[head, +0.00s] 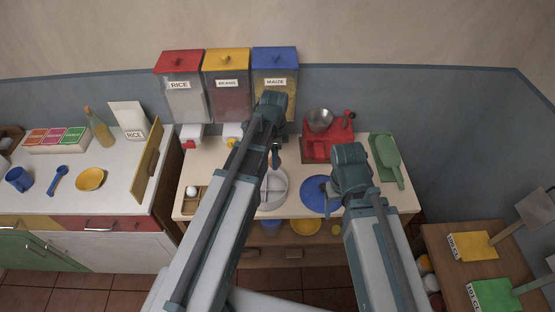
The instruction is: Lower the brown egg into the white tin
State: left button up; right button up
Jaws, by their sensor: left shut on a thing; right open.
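My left gripper (275,160) points down over the back part of a round, pale, divided dish (274,190), which I take to be the white tin. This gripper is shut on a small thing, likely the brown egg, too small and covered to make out. My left arm hides the left part of the dish. A white egg (192,191) sits in a small wooden tray (187,208) to the left. My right gripper (335,192) is open and empty above a round blue disc (313,195).
Rice, beans and maize bins (227,92) stand at the back. A red scale (322,148) with a metal bowl (320,120) and a green scoop (386,155) are at the back right. A yellow bowl (304,227) is on the shelf below.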

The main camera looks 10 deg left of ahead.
pick_arm(q)
jog(key=shift+f, duration=0.15)
notch_tip(320, 180, down, 10)
jog(key=b, duration=1)
dwell(0.3)
jog(key=shift+f+b, duration=3.15)
jog(key=shift+b, duration=0.15)
jog(key=shift+f+b, duration=2.5)
jog(key=o, duration=0.9)
jog(key=shift+c, duration=0.2)
